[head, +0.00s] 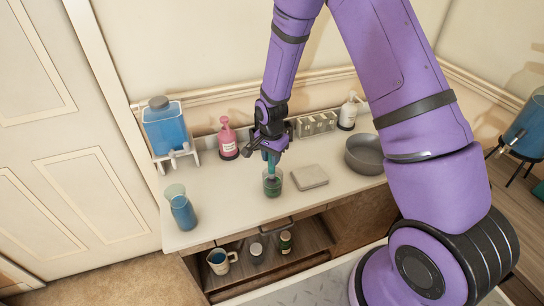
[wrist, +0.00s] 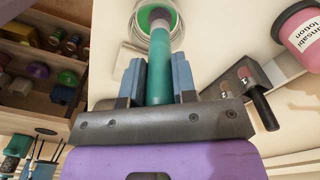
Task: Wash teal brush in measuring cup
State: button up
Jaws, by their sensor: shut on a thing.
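The teal brush (head: 271,160) is held upright in my gripper (head: 269,148), with its lower end inside a clear cup (head: 273,190) on the white table. In the wrist view, my gripper (wrist: 157,75) has its two blue-grey fingers on either side of the teal handle (wrist: 159,85). There the brush points into the round cup (wrist: 182,35), which has green at its inside. The clear cup looks like the measuring cup, but I cannot read any marks on it.
A grey square pad (head: 310,176) and a dark bowl (head: 365,154) are right of the cup. A pink lotion bottle (head: 228,140), a blue-liquid dispenser (head: 165,130) and a blue-filled carafe (head: 181,210) are left. An open drawer below holds a mug (head: 219,262) and small jars.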

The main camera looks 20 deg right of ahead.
jog(key=shift+s+a, duration=0.2)
jog(key=shift+s, duration=0.15)
jog(key=shift+d, duration=0.65)
jog(key=shift+w+a, duration=0.35)
jog(key=shift+w, duration=0.25)
jog(key=shift+s+a, duration=0.3)
jog(key=shift+s, duration=0.3)
jog(key=shift+d, duration=0.15)
